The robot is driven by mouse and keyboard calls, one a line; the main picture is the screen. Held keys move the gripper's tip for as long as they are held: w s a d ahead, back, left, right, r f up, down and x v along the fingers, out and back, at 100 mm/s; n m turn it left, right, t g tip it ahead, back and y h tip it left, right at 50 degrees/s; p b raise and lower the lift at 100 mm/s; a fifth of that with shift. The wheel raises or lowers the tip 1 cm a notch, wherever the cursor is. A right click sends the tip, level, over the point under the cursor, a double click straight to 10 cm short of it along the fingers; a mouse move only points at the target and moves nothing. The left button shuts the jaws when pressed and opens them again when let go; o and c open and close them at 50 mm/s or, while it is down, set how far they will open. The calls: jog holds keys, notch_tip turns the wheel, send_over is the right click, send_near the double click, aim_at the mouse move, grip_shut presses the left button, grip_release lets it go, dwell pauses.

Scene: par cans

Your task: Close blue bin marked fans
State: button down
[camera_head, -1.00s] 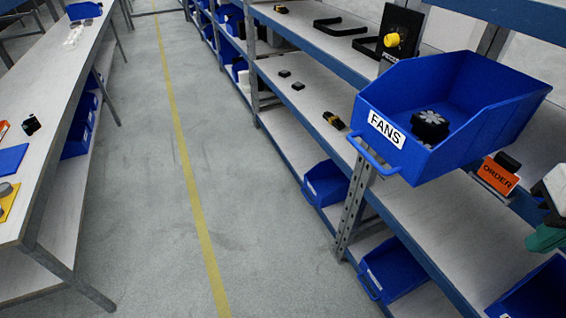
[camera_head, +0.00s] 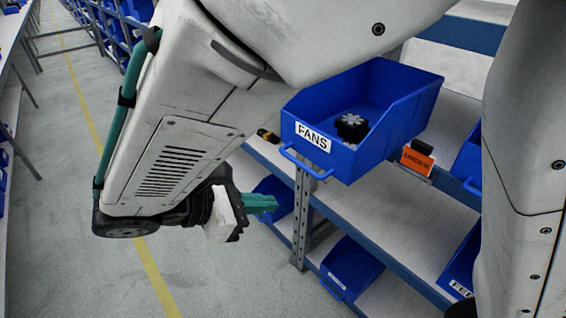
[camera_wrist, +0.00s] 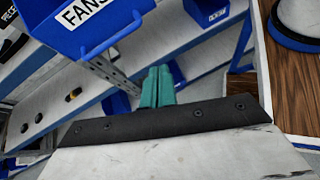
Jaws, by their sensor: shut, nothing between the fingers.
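The blue bin marked FANS (camera_head: 390,120) sticks out over the front edge of the upper shelf, with a blue handle (camera_head: 306,166) below its white label. A dark fan (camera_head: 351,127) lies inside it. In the wrist view the bin (camera_wrist: 90,22) is at the top left, with its handle (camera_wrist: 110,42) hanging above and left of the fingertips. My gripper (camera_head: 276,203) has green fingers held together, empty. It is in front of the shelf, lower and left of the handle, and apart from it. The fingers also show in the wrist view (camera_wrist: 158,82).
An orange ORDER tag (camera_head: 417,160) hangs on the shelf edge right of the bin. Other blue bins stand on the lower shelf (camera_head: 350,270) and at the right (camera_head: 468,155). A metal post (camera_head: 302,215) rises below the bin. The grey aisle floor (camera_head: 60,230) is clear.

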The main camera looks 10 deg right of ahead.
jog(key=w+a+r+n+t+h, duration=0.1)
jog(key=w+a+r+n+t, duration=0.1)
jog(key=a+n+t, duration=0.3)
send_near(297, 164)
jog(key=shift+m+g, duration=0.3)
jog(key=x, duration=0.6)
jog(key=shift+w+d, duration=0.1)
jog(key=shift+w, duration=0.25)
jog(key=shift+d, duration=0.1)
jog(key=shift+w, duration=0.1)
